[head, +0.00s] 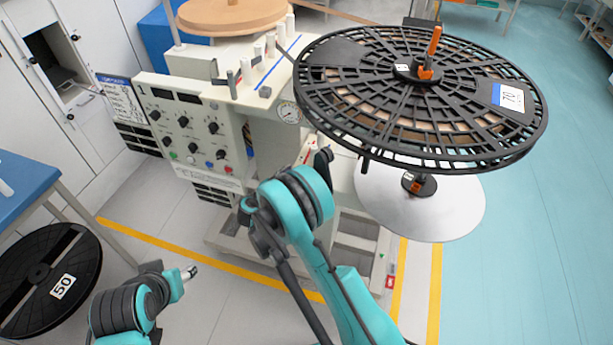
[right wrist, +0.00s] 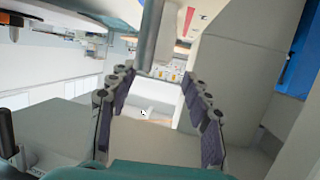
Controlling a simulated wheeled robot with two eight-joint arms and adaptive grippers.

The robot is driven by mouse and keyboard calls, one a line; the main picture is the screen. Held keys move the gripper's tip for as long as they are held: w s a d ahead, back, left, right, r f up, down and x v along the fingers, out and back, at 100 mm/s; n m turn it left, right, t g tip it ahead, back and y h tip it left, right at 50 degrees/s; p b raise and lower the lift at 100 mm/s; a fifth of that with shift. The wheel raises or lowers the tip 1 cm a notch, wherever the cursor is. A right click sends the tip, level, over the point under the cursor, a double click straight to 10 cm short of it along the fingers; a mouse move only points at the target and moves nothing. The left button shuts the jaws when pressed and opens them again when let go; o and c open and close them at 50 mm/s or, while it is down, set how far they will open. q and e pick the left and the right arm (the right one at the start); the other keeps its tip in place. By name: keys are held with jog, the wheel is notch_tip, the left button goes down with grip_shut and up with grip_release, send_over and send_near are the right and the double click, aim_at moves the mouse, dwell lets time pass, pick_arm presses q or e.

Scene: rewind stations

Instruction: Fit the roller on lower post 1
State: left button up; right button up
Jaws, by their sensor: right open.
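My right gripper (right wrist: 158,95) is open in the right wrist view, with its dark padded fingers apart. A grey upright cylinder (right wrist: 151,38) shows beyond the fingertips; I cannot tell whether it is a post or a roller. In the head view my right arm reaches to the front of machine 1 (head: 218,135), and its fingers are not distinct there. Several white rollers (head: 270,46) stand in a slanting row on the machine top, with a dark post (head: 232,84) near the front. Lower post 1 is not clearly identifiable. My left gripper (head: 187,273) is low at left, its jaws unclear.
A large black reel marked 70 (head: 512,97) overhangs the machine's right side, above a pale disc (head: 440,215). A black reel marked 50 (head: 62,286) stands at lower left beside a blue table (head: 22,185). Open floor lies at right.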

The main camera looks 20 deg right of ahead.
jog(key=x, duration=0.1)
jog(key=b+x, duration=0.1)
jog(key=x, duration=0.1)
jog(key=b+x, duration=0.1)
jog(key=x, duration=0.1)
jog(key=shift+s+d+f, duration=0.15)
jog(key=shift+d+f, duration=0.2)
jog(key=shift+w+d+b, duration=0.2)
jog(key=shift+w+b, duration=0.05)
jog(key=shift+b, duration=0.05)
jog(key=shift+r, duration=0.1)
grip_shut()
